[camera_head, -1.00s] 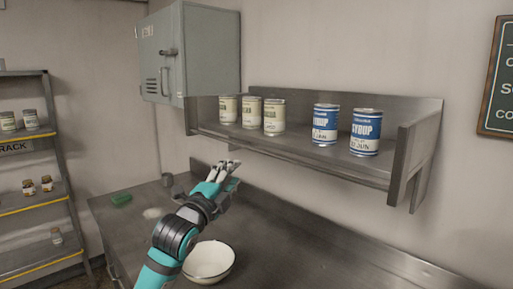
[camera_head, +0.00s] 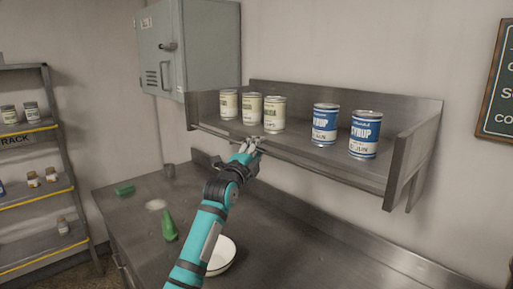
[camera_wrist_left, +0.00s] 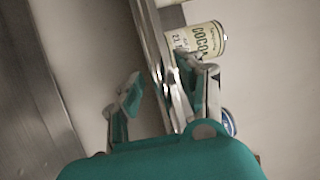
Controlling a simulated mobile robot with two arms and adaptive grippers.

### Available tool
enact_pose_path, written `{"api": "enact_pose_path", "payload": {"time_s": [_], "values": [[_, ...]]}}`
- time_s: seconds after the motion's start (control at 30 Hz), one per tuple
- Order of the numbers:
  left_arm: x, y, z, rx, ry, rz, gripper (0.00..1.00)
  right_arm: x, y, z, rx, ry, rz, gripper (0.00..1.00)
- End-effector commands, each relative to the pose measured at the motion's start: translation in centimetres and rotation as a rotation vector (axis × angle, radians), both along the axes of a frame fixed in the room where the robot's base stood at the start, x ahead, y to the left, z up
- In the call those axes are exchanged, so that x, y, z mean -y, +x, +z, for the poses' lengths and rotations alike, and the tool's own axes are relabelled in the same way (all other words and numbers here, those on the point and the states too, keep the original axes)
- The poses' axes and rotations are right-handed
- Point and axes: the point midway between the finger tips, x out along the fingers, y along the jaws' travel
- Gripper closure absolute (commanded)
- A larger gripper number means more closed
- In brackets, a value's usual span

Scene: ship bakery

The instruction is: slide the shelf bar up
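The metal shelf (camera_head: 290,143) hangs on the wall with cans on it. The shelf bar (camera_head: 325,171) is a thin metal bar along its front edge, low in front of the cans. My left gripper (camera_head: 250,147) is at the bar, left of its middle, below the cream cans. In the left wrist view the bar (camera_wrist_left: 152,45) runs into the space between the two fingers of the gripper (camera_wrist_left: 165,95). The fingers are apart, and the right one is close to the bar or touching it; I cannot tell which. My right gripper is not in view.
Cream cans (camera_head: 274,115) and blue syrup cans (camera_head: 325,124) stand on the shelf. A grey cabinet (camera_head: 212,50) hangs at its left end. The counter (camera_head: 300,245) below holds a white bowl (camera_head: 222,255), a green bottle (camera_head: 169,226) and a green sponge (camera_head: 125,190).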

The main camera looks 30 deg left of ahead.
Motion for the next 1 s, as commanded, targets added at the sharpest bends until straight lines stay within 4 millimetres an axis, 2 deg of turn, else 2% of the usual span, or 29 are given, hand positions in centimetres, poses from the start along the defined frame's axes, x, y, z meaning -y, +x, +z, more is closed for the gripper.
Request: {"api": "enact_pose_path", "payload": {"time_s": [0.2,0.5,0.9,1.0], "values": [[0.0,0.0,0.0,0.0,0.0,0.0,0.63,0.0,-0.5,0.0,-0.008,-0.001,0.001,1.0],[0.0,0.0,0.0,-0.001,0.0,0.0,1.0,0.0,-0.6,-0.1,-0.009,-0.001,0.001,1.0],[0.0,0.0,-0.1,-0.003,-0.001,0.0,1.0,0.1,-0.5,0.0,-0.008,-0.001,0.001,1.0],[-0.1,0.0,1.1,-0.001,0.001,0.0,1.0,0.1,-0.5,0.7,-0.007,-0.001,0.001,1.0]]}}
